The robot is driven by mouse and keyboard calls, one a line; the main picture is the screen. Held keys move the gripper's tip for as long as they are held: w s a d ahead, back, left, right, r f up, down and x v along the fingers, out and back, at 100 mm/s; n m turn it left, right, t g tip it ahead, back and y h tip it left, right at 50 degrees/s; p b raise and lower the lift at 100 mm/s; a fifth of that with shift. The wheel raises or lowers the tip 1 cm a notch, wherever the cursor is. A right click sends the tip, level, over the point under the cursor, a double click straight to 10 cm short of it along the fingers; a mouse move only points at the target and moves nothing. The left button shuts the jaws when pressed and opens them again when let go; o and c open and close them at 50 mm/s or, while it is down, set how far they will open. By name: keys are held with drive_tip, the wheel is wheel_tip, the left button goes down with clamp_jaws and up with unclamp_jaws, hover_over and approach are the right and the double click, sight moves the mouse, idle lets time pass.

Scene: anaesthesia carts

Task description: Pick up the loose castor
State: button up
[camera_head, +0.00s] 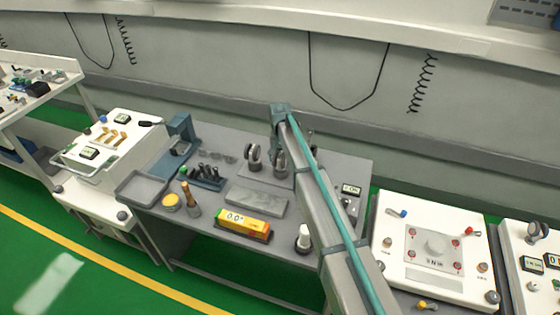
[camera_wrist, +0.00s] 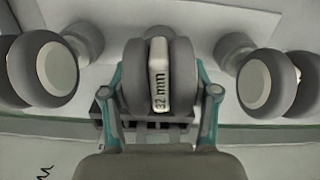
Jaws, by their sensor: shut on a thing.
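In the wrist view a grey twin-wheel castor (camera_wrist: 183,75) with a white "32 mm" label between its wheels stands in the middle. My gripper (camera_wrist: 159,78) has a teal finger against each side of it and is shut on it. Other grey castors with pale hubs stand apart from it, at the left (camera_wrist: 43,70) and at the right (camera_wrist: 267,83). In the head view castors (camera_head: 254,158) show at the back of the grey workbench (camera_head: 318,155), under the end of my arm. My fingers are hard to make out there, and whether the held castor touches the surface is unclear.
The bench also holds a grey tray (camera_head: 141,188), a rack of dark tools (camera_head: 207,178), a yellow tin (camera_head: 171,202), a grey slab (camera_head: 257,198), an orange-yellow meter (camera_head: 244,225) and a white-topped bottle (camera_head: 304,238). White carts stand left (camera_head: 107,140) and right (camera_head: 400,280).

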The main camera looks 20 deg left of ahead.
drive_tip(key=shift+c, duration=0.8)
drive_tip(key=shift+r, duration=0.1)
